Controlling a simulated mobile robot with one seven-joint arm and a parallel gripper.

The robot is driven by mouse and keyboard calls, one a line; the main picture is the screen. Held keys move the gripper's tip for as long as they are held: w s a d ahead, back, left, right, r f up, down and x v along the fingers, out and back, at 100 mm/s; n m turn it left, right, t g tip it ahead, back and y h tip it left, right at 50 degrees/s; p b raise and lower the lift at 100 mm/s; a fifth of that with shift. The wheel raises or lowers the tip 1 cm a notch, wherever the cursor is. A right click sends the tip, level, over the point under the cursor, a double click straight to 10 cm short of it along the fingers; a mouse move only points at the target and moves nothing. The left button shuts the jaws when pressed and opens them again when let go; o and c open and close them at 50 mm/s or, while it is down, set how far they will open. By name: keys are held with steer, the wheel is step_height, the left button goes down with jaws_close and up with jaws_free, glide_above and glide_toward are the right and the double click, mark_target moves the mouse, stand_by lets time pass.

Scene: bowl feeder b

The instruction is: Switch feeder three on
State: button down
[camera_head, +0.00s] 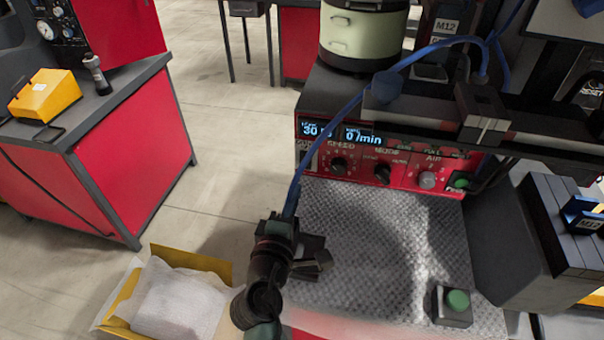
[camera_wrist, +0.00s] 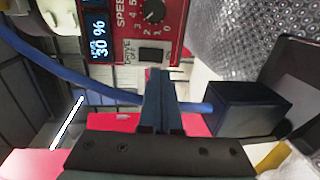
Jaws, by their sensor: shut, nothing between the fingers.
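The red feeder panel (camera_head: 318,178) has lit displays reading 30 % and 0 /min, with knobs and a green button below. In the wrist view the red panel (camera_wrist: 185,8) shows the 30 % display, the SPEED knob and a dark rocker switch (camera_wrist: 151,55). Small lettering beside the switch is only partly readable, and no feeder number is legible. My gripper (camera_wrist: 161,74) is shut and empty, its tips just below the switch in the picture; whether they touch it is unclear.
A blue hose (camera_head: 338,120) runs down in front of the panel's left end. The textured metal plate (camera_head: 400,240) has a green button box (camera_head: 453,305) at its front right. A carton (camera_head: 110,305) with white contents stands at lower left. A dark bin (camera_head: 520,245) stands right.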

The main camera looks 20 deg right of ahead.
mark_target(305, 167)
steer(key=x, duration=0.6)
steer(key=shift+w+d+f, duration=0.1)
steer(key=shift+w+d, duration=0.15)
steer(key=shift+w+f+b, duration=0.1)
steer(key=shift+f+b, duration=0.2)
steer(key=shift+b, duration=0.65)
steer(key=shift+r, duration=0.3)
